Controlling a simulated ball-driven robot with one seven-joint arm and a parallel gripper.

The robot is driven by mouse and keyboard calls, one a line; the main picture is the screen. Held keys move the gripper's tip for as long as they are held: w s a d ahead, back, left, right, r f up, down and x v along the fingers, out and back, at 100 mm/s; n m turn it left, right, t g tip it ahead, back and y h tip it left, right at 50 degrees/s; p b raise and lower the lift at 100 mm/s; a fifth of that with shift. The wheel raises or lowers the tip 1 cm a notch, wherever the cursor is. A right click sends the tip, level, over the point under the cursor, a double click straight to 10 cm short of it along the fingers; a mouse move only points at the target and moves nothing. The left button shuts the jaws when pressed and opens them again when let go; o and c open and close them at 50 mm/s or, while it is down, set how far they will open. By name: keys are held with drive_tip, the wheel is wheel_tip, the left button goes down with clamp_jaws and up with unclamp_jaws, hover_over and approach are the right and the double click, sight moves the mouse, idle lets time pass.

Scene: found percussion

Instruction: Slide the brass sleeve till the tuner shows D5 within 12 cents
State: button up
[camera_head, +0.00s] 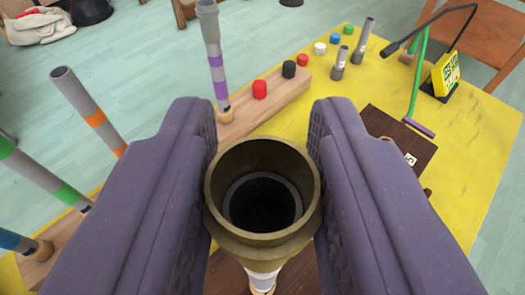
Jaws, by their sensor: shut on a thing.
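The brass sleeve (262,240) is a dull brass ring with an open, dark bore, seen from above near the middle of the view. A narrower grey rim shows inside it, and a white-banded tube (263,278) shows below it. My gripper (263,185) is shut on the sleeve, with one purple pad on each side. The tuner (445,73) is a small yellow display on a dark stand at the upper right. Its dark characters are tilted and too small to read surely. The lower part of the tube is mostly hidden by the sleeve.
A yellow table (465,165) lies beneath. A grey tube with purple bands (213,55) stands behind the sleeve, by a wooden block (270,103). More banded tubes (90,110) stand at left. A black gooseneck microphone (392,48) and green tool (419,80) are at right.

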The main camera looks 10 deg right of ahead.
drive_tip(key=shift+f, duration=0.25)
drive_tip(key=o, duration=1.1)
drive_tip(key=shift+s, duration=0.1)
